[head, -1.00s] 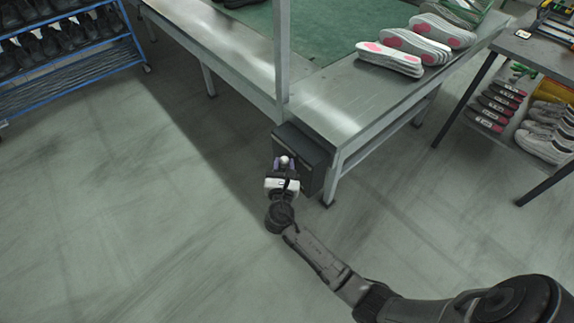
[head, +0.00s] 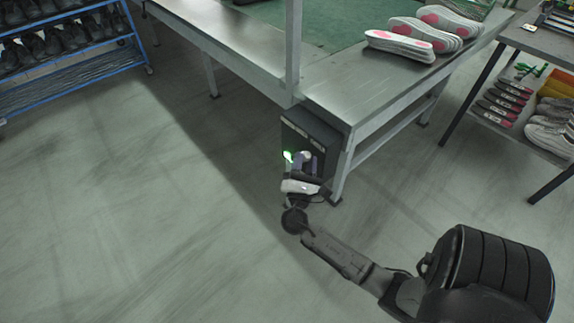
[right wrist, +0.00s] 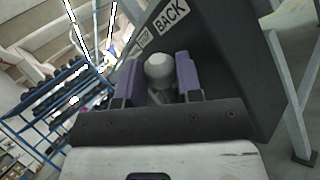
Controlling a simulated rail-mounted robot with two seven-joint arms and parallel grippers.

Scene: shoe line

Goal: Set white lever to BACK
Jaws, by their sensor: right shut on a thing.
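The white lever's round knob (head: 307,156) stands out from the front of a dark control box (head: 313,132) at the table corner. My right gripper (head: 304,161) is shut on it, with purple fingers on both sides. In the right wrist view the white knob (right wrist: 160,68) sits between the fingers of my right gripper (right wrist: 157,80). A BACK label (right wrist: 170,14) is on the box face above and right of the knob, with a smaller label beside it. The lever's lower part is hidden by the gripper. My left gripper is not in view.
The metal table (head: 350,90) carries pink-marked insoles (head: 400,45). A blue shoe rack (head: 75,55) stands at the far left, and a dark side table (head: 540,45) at the right. The floor left of the box is clear.

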